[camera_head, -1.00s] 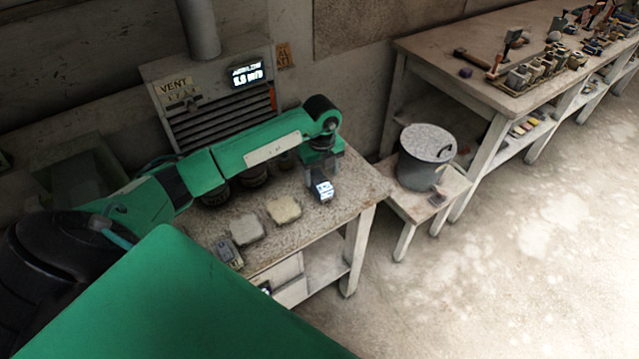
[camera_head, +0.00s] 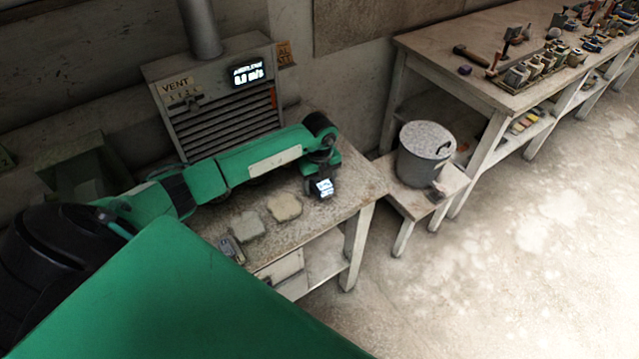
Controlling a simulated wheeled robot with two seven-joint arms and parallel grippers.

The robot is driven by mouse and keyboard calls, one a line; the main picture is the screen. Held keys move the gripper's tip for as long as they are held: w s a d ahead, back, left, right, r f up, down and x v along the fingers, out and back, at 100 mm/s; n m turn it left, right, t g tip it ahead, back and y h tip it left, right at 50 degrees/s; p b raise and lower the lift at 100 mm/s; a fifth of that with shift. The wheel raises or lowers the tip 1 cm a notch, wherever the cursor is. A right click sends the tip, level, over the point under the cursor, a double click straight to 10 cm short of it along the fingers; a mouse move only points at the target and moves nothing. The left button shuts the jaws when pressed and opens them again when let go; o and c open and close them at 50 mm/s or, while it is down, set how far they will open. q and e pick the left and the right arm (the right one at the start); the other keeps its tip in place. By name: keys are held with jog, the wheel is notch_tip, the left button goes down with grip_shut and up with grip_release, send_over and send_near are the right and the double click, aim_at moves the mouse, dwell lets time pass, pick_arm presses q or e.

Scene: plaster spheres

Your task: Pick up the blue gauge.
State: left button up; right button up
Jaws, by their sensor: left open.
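The gauge (camera_head: 322,187) looks like a small dark device with a bright, bluish-white lit face. It stands near the back right corner of the speckled work table (camera_head: 355,190). Its blue body colour is hard to make out. My left gripper (camera_head: 322,176) points down right over the gauge, low and close to it. Its jaws are open, but the fingertips are small and dark, and I cannot tell whether they touch the gauge. My right gripper is not in view.
Two pale slabs (camera_head: 285,207) (camera_head: 247,226) and a small grey device (camera_head: 231,250) lie on the table. A vented cabinet (camera_head: 215,105) stands behind it. To the right are a lidded metal bucket (camera_head: 424,160) on a low stool and a long bench (camera_head: 425,45) with tools.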

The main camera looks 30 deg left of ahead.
pick_arm(q)
jog(key=shift+f, duration=0.1)
jog(key=c, duration=1.2)
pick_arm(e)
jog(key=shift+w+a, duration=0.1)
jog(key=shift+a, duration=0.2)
pick_arm(q)
jog(key=shift+o, duration=0.2)
